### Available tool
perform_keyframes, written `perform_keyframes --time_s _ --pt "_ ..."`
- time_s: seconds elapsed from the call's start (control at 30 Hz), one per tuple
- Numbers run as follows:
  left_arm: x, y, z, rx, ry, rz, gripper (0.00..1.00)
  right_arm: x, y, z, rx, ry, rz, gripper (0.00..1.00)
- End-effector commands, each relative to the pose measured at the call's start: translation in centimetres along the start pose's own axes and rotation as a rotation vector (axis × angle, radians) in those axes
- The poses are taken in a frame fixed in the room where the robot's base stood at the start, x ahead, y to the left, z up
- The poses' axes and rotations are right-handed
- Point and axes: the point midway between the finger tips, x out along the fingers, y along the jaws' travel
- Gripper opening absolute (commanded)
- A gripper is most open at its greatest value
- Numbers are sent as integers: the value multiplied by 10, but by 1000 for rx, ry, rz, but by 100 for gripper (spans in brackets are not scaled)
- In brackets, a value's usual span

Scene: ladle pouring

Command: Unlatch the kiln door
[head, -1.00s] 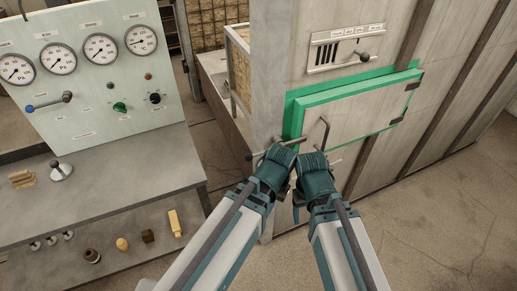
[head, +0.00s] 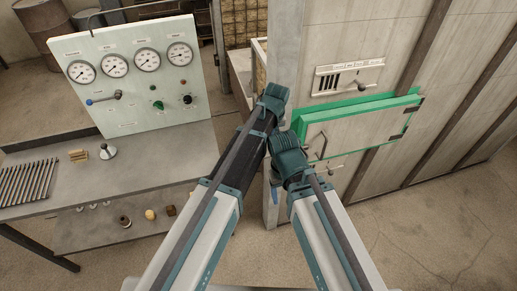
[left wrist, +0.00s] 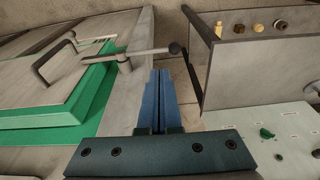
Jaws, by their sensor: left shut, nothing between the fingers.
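The kiln door (head: 365,132) is a pale panel in a green frame, closed, with a bar handle (head: 319,147). In the left wrist view the handle (left wrist: 50,62) and green frame (left wrist: 98,88) are at left. A metal latch lever (left wrist: 148,53) with a dark knob (left wrist: 175,48) sticks out sideways from a pivot beside the frame; my arms hide it in the head view. My left gripper (left wrist: 161,72) is shut and empty, its blue fingertips just short of the lever; contact is unclear. My right gripper (head: 274,193) points down by the kiln corner, its fingers mostly hidden.
A vent plate (head: 348,77) with a small lever is above the door. At left stand a gauge panel (head: 135,75) and a grey bench (head: 120,165), with small items on its lower shelf (head: 90,230). The floor at right is clear.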

Motion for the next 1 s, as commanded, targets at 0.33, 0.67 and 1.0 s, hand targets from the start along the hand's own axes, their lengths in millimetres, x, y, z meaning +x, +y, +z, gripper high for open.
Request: perform_keyframes --time_s 0.33,0.67,1.0 --pt "-5 4 -8 -22 6 4 0 -6 1 0 1 0 0 68" --pt "1 4 -7 -21 6 4 0 0 0 0 0 0 0 68" --pt "37 4 -7 -21 6 4 0 35 -3 -2 -7 0 2 68"
